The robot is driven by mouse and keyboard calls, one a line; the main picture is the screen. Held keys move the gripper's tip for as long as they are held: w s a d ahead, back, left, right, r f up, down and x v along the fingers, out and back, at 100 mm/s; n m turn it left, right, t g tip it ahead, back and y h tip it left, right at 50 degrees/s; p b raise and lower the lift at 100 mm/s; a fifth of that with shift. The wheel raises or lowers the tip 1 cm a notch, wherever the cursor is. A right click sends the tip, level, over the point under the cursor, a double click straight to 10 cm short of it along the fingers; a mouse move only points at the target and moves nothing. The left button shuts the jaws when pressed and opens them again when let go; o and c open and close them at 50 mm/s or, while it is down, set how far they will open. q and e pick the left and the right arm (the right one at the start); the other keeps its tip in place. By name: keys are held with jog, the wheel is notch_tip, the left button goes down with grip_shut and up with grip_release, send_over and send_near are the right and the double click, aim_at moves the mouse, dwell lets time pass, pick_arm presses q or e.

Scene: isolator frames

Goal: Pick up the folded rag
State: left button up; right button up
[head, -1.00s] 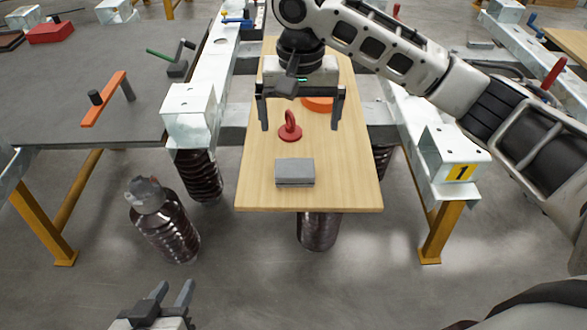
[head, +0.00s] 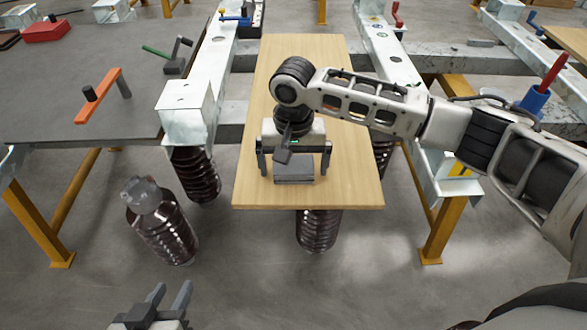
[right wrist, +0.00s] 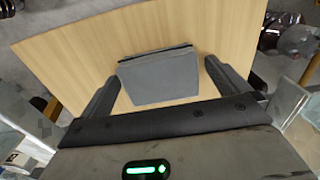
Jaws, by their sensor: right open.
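The folded rag (head: 294,179) is a grey, flat rectangular bundle on the wooden board, near its front edge. In the right wrist view the rag (right wrist: 158,77) lies between the two fingers, with a visible gap at the left finger and a small one at the right. My right gripper (head: 293,172) is open above and around the rag, hiding its rear part in the head view. Whether the fingertips reach the board is hard to tell. My left gripper (head: 172,298) is at the bottom left of the head view, its fingers apart, away from the board.
The wooden board (head: 350,190) is bare around the rag, and my right arm covers its middle. A grey table (head: 60,100) with an orange-handled tool (head: 100,95) stands at the left. Metal rails flank the board.

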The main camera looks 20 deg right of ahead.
aim_at(293, 165)
pick_arm(q)
jog(key=shift+r, duration=0.15)
pick_arm(e)
jog(key=c, duration=1)
jog(key=shift+r, duration=0.6)
notch_tip(293, 165, up, 3)
jog(key=shift+s+a+f+p, duration=0.1)
jog(key=shift+f+p, duration=0.1)
jog(key=shift+p, duration=0.2)
pick_arm(q)
jog(key=p, duration=0.1)
jog(key=r+p, duration=0.1)
jog(key=shift+a+p, duration=0.2)
jog(key=shift+p, duration=0.15)
pick_arm(e)
jog(key=s+a+r, duration=0.4)
jog(key=s+r, duration=0.5)
jog(key=s, duration=0.4)
